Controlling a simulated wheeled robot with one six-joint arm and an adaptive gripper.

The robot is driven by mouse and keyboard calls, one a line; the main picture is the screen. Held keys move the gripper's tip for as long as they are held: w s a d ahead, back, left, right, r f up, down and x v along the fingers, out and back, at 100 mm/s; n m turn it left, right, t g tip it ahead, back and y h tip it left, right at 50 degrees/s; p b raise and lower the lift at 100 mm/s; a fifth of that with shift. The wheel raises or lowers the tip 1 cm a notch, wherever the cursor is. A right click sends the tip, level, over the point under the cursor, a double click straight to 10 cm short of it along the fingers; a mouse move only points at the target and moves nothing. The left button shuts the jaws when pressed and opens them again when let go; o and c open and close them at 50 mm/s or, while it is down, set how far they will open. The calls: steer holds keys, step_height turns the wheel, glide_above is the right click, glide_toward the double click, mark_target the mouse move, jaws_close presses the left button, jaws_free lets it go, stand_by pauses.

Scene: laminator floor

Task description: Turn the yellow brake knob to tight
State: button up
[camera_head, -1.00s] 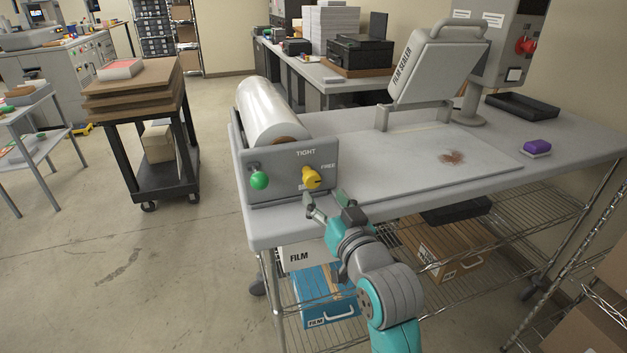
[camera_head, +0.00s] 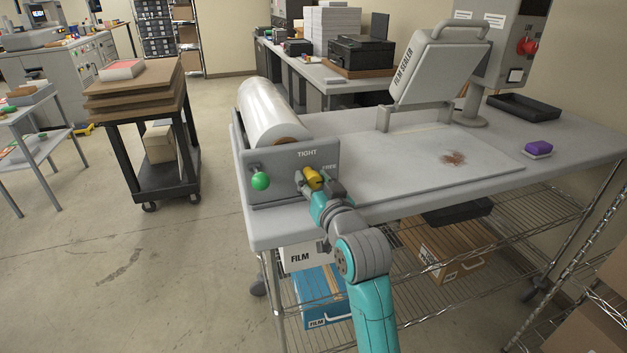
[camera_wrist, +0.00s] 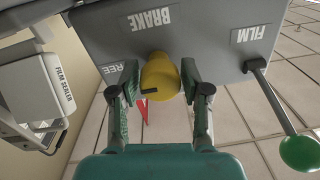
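The yellow brake knob (camera_head: 313,177) sits on the grey front panel (camera_head: 290,172) of the film roll holder. TIGHT is printed above it and FREE to its right. In the wrist view the panel is upside down, and the dark mark on the knob (camera_wrist: 160,78) points left, toward the partly hidden FREE label. My gripper (camera_wrist: 160,85) is open, with one finger on each side of the knob. The fingers are close to its sides; I cannot tell whether either touches. In the head view my gripper (camera_head: 314,188) partly covers the knob.
A green ball-ended lever (camera_head: 260,181) stands out from the same panel, left of the knob. The film roll (camera_head: 268,112) lies behind the panel. The film sealer (camera_head: 432,70) stands on the table to the right.

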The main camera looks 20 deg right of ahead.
steer(key=c, duration=0.6)
steer(key=shift+n, duration=0.3)
steer(key=n, duration=0.8)
steer(key=shift+n, duration=0.4)
steer(key=n, duration=0.4)
steer(key=shift+n+h, duration=0.3)
steer(key=shift+n, duration=1.7)
steer(key=shift+f, duration=0.1)
steer(key=shift+a+g, duration=0.1)
steer(key=shift+g, duration=0.2)
